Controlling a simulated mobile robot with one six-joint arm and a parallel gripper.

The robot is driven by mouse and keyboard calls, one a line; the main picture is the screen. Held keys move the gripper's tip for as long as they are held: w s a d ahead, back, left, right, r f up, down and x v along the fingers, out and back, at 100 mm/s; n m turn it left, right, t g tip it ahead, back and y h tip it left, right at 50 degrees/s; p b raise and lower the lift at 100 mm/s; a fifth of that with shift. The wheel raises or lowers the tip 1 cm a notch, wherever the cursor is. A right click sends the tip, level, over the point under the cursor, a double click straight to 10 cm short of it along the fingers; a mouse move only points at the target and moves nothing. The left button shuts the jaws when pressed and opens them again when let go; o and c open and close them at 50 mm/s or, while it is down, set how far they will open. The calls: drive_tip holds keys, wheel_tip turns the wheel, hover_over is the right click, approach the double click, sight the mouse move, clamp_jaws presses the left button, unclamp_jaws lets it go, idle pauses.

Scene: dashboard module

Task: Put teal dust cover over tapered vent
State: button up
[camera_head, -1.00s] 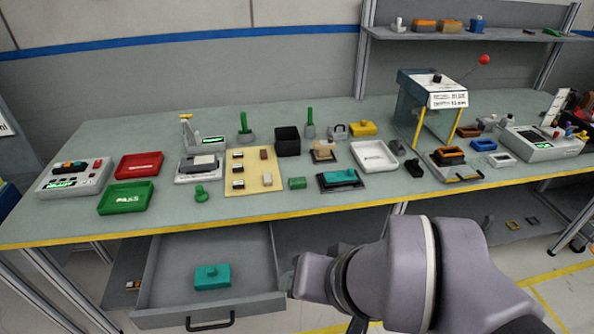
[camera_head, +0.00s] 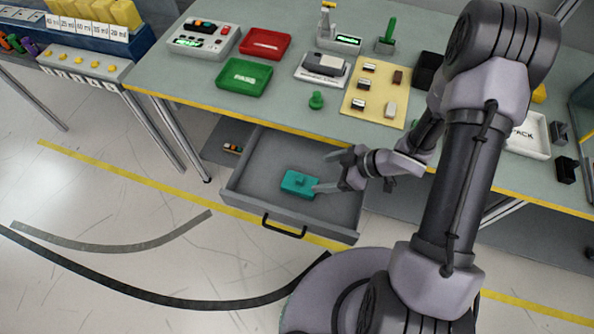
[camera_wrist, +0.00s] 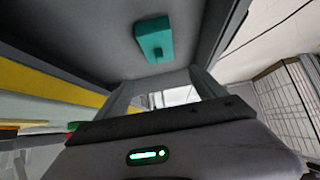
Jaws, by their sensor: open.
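The teal dust cover (camera_head: 299,183), a rectangular block with a small raised knob, lies in the open grey drawer (camera_head: 252,187) under the bench. It also shows near the top of the wrist view (camera_wrist: 154,38), beyond the fingers. My gripper (camera_head: 322,173) is open and empty at the drawer, just right of the cover. Its lower finger appears close to the cover's right end; I cannot tell whether they touch. Both fingers show in the wrist view (camera_wrist: 161,82), with nothing between them. I cannot make out the tapered vent; my arm hides part of the bench.
The bench edge (camera_head: 300,132) overhangs the back of the drawer. Above are a green tray (camera_head: 244,77), a red tray (camera_head: 265,44), a green knobbed piece (camera_head: 316,100) and a yellow board (camera_head: 376,108) with small parts. A white tray (camera_head: 527,136) is at right. Floor in front is clear.

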drive_tip(key=b, duration=0.3)
approach(294, 181)
drive_tip(key=x, duration=0.5)
drive_tip(key=shift+w+a+r, duration=0.15)
drive_tip(key=shift+a, duration=0.1)
drive_tip(key=b+x, duration=0.3)
drive_tip(key=x, duration=0.2)
drive_tip(key=shift+d+f, duration=0.1)
drive_tip(key=shift+f, duration=0.15)
drive_tip(key=shift+d+r, duration=0.1)
drive_tip(key=shift+r, duration=0.1)
drive_tip(key=shift+c, duration=0.2)
drive_tip(key=c, duration=1.3)
